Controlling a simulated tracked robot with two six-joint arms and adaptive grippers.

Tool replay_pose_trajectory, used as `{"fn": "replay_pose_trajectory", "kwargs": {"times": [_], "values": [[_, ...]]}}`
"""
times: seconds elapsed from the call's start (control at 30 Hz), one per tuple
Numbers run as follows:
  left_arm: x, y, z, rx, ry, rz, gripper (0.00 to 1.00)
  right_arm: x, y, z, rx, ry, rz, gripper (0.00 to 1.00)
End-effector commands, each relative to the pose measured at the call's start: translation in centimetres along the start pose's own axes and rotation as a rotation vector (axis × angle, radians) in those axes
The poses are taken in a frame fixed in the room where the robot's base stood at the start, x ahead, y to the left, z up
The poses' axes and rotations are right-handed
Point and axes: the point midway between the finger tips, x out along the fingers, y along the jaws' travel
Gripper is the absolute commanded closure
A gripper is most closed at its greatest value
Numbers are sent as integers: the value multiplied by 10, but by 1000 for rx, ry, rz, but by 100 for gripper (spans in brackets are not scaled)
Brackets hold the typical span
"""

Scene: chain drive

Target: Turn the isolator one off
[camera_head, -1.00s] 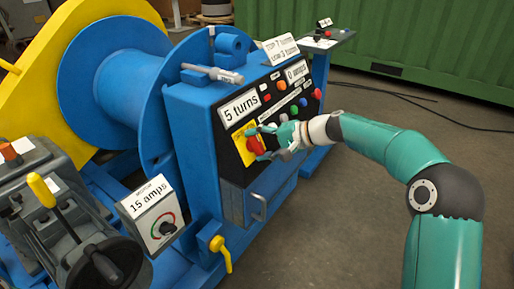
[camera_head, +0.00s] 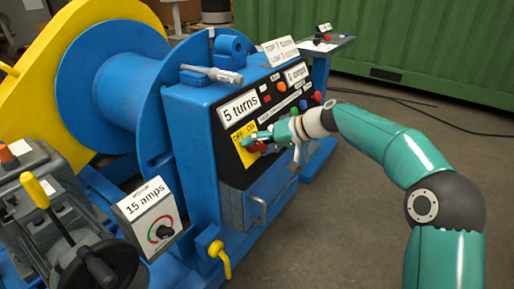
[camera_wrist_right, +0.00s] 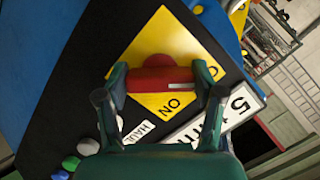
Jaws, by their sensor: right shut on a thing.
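The isolator is a red rotary handle (camera_head: 257,147) on a yellow plate (camera_head: 238,133) with OFF and ON lettering, low on the blue cabinet's black panel. My right gripper (camera_head: 268,150) is at the handle and partly covers it. In the right wrist view the red handle (camera_wrist_right: 160,80) lies between the two fingers, which are shut on its ends. A white line marks the handle's right end in that view. ON shows below the handle there; lettering at the right is partly hidden by a finger. My left gripper is not in view.
Coloured buttons (camera_head: 316,97) sit on the panel to the right of the handle. A "5 turns" label (camera_head: 239,107) is above it. A drawer handle (camera_head: 259,210) and yellow lever (camera_head: 222,256) stick out lower down. Open floor lies to the right.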

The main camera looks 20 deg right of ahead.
Motion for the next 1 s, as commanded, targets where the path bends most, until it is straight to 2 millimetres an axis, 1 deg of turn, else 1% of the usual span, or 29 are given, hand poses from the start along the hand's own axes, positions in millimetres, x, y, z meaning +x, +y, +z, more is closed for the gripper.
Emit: {"fn": "replay_pose_trajectory", "kwargs": {"times": [0.03,0.47,0.5,0.63,0.67,1.0], "values": [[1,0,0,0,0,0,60,3,3,7,-5,-20,4,67],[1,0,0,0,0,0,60,3,4,6,-18,-21,7,67],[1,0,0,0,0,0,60,3,4,6,-18,-21,7,31],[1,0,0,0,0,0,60,3,3,5,-18,-16,7,9],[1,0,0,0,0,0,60,2,3,5,-18,-15,7,7],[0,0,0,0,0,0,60,0,1,2,-18,-8,5,7]]}}
